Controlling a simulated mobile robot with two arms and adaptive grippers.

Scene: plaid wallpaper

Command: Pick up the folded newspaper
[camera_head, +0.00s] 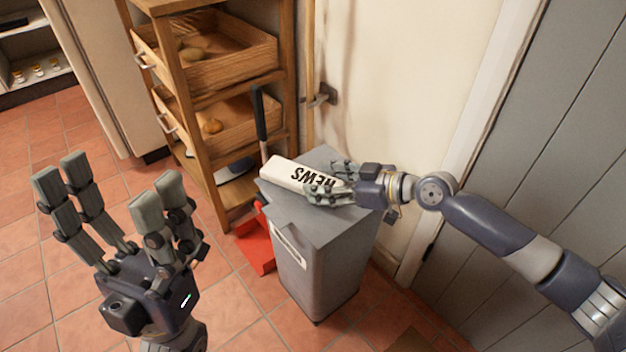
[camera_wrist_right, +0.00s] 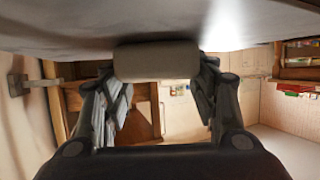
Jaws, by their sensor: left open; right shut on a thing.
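The folded newspaper (camera_head: 290,173) is a white roll with "NEWS" in black letters, lying at the top of a grey bin (camera_head: 322,238). My right gripper (camera_head: 335,183) is shut on the newspaper's right end, and its fingers hide part of it. In the right wrist view, the newspaper's end (camera_wrist_right: 157,61) sits between the two fingers, close to the grey surface. I cannot tell whether the newspaper is touching the bin lid. My left gripper (camera_head: 108,182) is open and empty, above the floor at the left.
A wooden shelf with drawers (camera_head: 218,52) stands behind the bin. A red dustpan (camera_head: 256,245) and a dark-handled tool (camera_head: 260,120) are beside the bin. A wall and a grey door (camera_head: 540,130) are at the right. Tiled floor is free at the left.

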